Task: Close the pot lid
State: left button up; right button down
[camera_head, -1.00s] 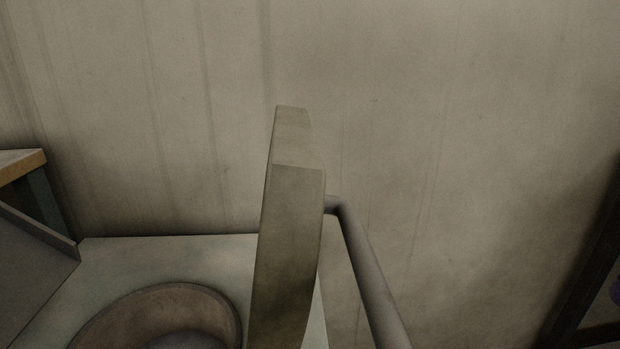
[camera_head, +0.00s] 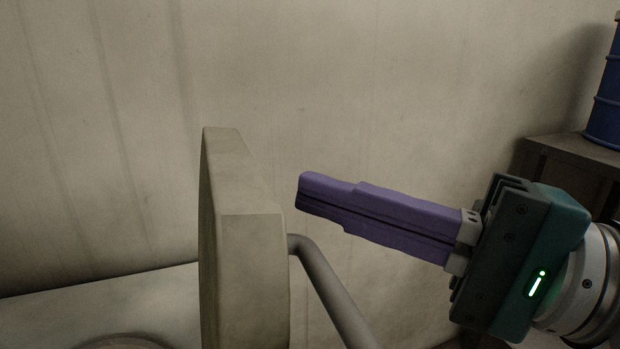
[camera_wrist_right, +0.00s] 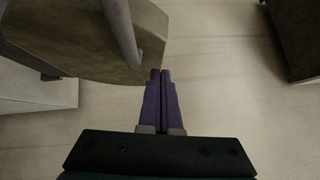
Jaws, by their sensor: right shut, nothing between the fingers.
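The pot lid (camera_head: 245,265) stands upright, a thick pale plate seen nearly edge-on in the head view. A grey bar handle (camera_head: 335,290) sticks out from its right side. The lid (camera_wrist_right: 75,45) and handle (camera_wrist_right: 122,32) also show at the upper left of the right wrist view. A sliver of a brown round rim, perhaps the pot (camera_head: 120,342), shows at the bottom edge. My right gripper (camera_head: 300,192) is shut and empty, its purple fingers pointing left beside the lid's handle side. The fingertips (camera_wrist_right: 160,72) appear close to the lid; contact is unclear. My left gripper is out of view.
A pale flat surface (camera_head: 100,305) lies at the lower left, before a plain beige wall (camera_head: 330,80). A blue barrel (camera_head: 605,110) stands on a dark shelf (camera_head: 575,155) at the right. A dark block (camera_wrist_right: 298,40) shows at the wrist view's upper right.

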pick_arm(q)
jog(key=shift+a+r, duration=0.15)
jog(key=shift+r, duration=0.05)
pick_arm(e)
jog(key=shift+s+a+r, duration=0.1)
jog(key=shift+s+a, duration=0.05)
jog(key=shift+a, duration=0.45)
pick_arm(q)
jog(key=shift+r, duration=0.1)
